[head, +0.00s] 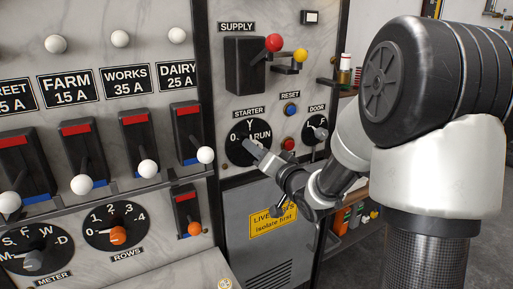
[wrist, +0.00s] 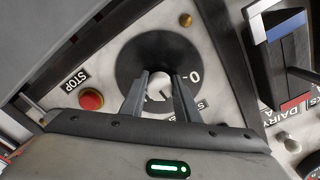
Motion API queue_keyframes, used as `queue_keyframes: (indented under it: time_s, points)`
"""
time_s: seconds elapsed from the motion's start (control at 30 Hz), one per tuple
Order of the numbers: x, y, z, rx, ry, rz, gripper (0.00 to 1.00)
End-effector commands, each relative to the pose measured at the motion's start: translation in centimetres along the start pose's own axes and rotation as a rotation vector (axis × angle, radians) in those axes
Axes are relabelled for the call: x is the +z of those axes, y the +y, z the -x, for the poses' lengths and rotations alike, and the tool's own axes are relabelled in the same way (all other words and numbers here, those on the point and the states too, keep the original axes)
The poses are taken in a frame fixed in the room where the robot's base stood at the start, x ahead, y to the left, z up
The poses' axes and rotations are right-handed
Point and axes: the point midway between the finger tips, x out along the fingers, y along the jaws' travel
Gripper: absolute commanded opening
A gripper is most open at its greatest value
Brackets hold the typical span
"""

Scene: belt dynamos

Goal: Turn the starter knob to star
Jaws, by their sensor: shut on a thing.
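The starter dial (head: 239,133) is a black disc on the marble panel, under the STARTER label, with 0, Y and RUN marked on it. My gripper (head: 255,148) reaches it from the lower right and covers the knob in the head view. In the wrist view the pale starter knob (wrist: 158,88) sits at the middle of the black dial. My gripper's two fingers (wrist: 160,80) are closed on either side of it. The 0 mark is to the right of the knob there. I cannot clearly tell which mark the knob points to.
A red button (head: 288,143) and a blue reset button (head: 291,109) are right of the dial. The door knob (head: 319,132) is near my wrist. The supply switch (head: 246,65) is above. White-knobbed feeder switches (head: 134,138) stand out on the left. A yellow warning plate (head: 272,221) is below.

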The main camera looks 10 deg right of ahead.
Motion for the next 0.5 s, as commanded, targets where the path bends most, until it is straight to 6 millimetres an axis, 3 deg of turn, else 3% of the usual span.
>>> queue_keyframes:
  time_s: [0.5]
  points:
    - [-0.16, -0.15, -0.08, -0.004, 0.003, -0.07, 0.06]
